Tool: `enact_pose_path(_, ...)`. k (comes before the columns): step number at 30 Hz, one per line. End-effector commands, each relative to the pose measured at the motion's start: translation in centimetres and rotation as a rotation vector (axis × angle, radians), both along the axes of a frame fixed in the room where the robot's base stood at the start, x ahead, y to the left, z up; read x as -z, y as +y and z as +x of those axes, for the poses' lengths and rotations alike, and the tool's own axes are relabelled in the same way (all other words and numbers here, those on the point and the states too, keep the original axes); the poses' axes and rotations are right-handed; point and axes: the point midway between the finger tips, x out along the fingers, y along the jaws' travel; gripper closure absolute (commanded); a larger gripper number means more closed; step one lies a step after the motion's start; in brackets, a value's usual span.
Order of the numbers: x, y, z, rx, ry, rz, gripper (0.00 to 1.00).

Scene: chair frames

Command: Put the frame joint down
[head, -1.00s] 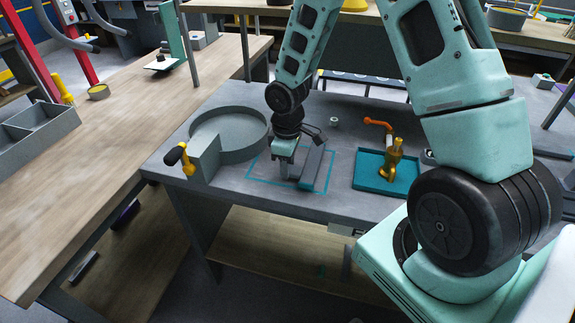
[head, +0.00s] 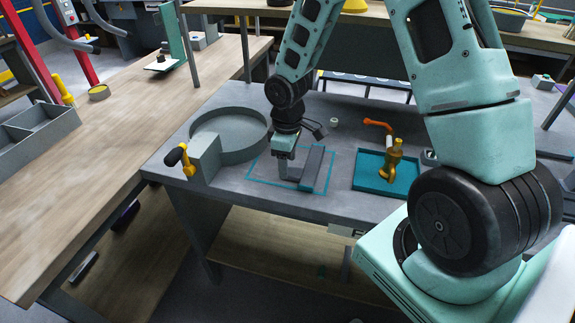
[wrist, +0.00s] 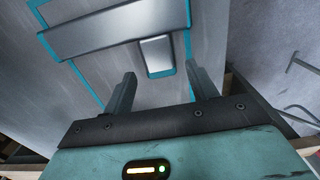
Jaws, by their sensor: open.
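The frame joint (head: 313,166) is a grey piece with a long bar. It lies on the grey workbench inside a teal outlined square (head: 255,180). In the wrist view the joint's long bar (wrist: 105,38) crosses the upper part, with a short, light-ended stub (wrist: 157,56) below it on the right. My gripper (head: 284,176) is just left of the long bar in the head view. In the wrist view my gripper (wrist: 160,72) is open, its two fingers apart on either side of the stub's near end, with visible gaps. Exact fingertip height above the bench is unclear.
A round grey tray (head: 232,157) and a block with a black-knobbed yellow handle (head: 180,158) stand to the left. A teal tray (head: 371,178) with a brass fitting (head: 394,160) is to the right. A small ring (head: 334,122) lies behind.

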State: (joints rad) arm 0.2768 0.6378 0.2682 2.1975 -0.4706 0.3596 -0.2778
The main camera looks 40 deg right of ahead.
Motion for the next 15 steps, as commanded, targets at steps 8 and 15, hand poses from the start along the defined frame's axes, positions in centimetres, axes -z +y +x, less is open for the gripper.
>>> enact_pose_path(8, -6.2, -0.1, 0.1, 0.002, -0.005, -0.001, 0.42)
enact_pose_path(15, -9.4, 0.0, 0.0, 0.000, -0.002, 0.000, 0.42)
